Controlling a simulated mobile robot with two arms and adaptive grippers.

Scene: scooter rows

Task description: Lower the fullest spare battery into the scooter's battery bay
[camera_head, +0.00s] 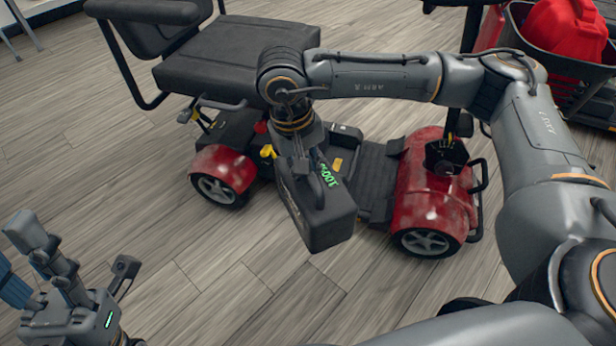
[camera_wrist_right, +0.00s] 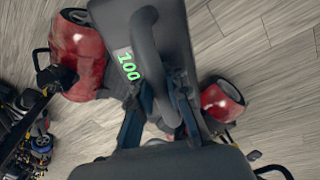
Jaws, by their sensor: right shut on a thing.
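My right gripper (camera_head: 312,163) is shut on the handle of a dark battery (camera_head: 322,218). The battery's green display reads 100; it also shows in the right wrist view (camera_wrist_right: 175,35), with the gripper's fingers (camera_wrist_right: 160,105) at the handle. The battery hangs tilted on the near side of the red and black scooter (camera_head: 432,190), in front of its footboard in the head view. I cannot make out the battery bay; the arm and battery cover part of the scooter's middle. My left gripper (camera_head: 45,262) is at the lower left, away from the scooter; its opening is unclear.
The scooter's black seat (camera_head: 225,60) overhangs its rear, close to my right arm. A dark basket (camera_head: 570,85) with a red container (camera_head: 565,30) stands at the upper right. The wood-look floor is clear at the left and in front of the scooter.

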